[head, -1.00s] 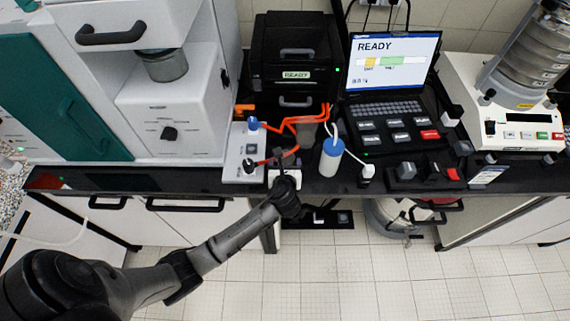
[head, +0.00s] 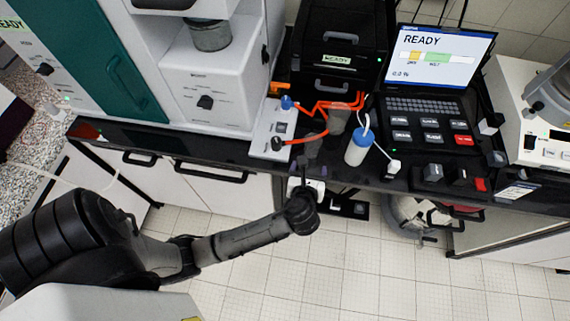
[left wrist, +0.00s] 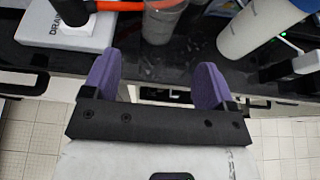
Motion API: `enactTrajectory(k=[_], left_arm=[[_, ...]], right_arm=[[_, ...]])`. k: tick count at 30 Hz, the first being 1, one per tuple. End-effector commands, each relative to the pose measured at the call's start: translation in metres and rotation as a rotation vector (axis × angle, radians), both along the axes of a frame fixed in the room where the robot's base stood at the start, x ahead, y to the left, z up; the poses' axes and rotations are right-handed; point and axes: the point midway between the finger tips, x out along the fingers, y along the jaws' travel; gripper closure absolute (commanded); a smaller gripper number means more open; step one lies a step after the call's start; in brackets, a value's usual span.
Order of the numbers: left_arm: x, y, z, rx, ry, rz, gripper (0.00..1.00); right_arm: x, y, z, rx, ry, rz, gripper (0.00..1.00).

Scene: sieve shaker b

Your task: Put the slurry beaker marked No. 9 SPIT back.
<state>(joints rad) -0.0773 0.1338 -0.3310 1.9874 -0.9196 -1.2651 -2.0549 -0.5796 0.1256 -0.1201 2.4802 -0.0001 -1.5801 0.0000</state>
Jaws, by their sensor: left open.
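A grey, see-through beaker-like vessel (head: 338,119) stands on the black bench beside the orange tubes. In the left wrist view a grey cylinder (left wrist: 163,20) stands beyond the fingers at the top, cut off by the frame edge. No "No. 9 SPIT" mark is readable on either view. My left gripper (head: 306,172) is at the bench's front edge, in front of the vessel. In the left wrist view its purple fingers (left wrist: 155,70) are apart with nothing between them. My right gripper is not in view.
A blue-capped white bottle (head: 357,148) stands right of the vessel. A white box (head: 273,130) with orange tubes is to the left; it reads "DRAIN" in the wrist view (left wrist: 70,28). A laptop (head: 432,65) and black unit (head: 335,45) are behind. Bare bench (head: 225,143) lies left.

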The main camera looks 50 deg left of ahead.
Motion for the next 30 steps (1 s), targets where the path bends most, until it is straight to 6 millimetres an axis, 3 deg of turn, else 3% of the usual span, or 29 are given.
enactTrajectory(k=[6,11,21,30], left_arm=[[-0.007,-0.001,-0.003,-0.058,-0.017,0.023,0.21],[-0.037,0.0,-0.02,-0.362,-0.098,0.165,0.21],[-0.142,-0.015,-0.05,-1.262,-0.34,0.884,0.21],[-0.208,-0.034,-0.045,-1.63,-0.464,1.507,0.21]], right_arm=[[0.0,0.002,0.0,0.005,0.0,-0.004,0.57],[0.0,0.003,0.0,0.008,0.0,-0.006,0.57],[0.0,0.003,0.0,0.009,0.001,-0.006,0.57],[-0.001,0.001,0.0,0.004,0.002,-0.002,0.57]])
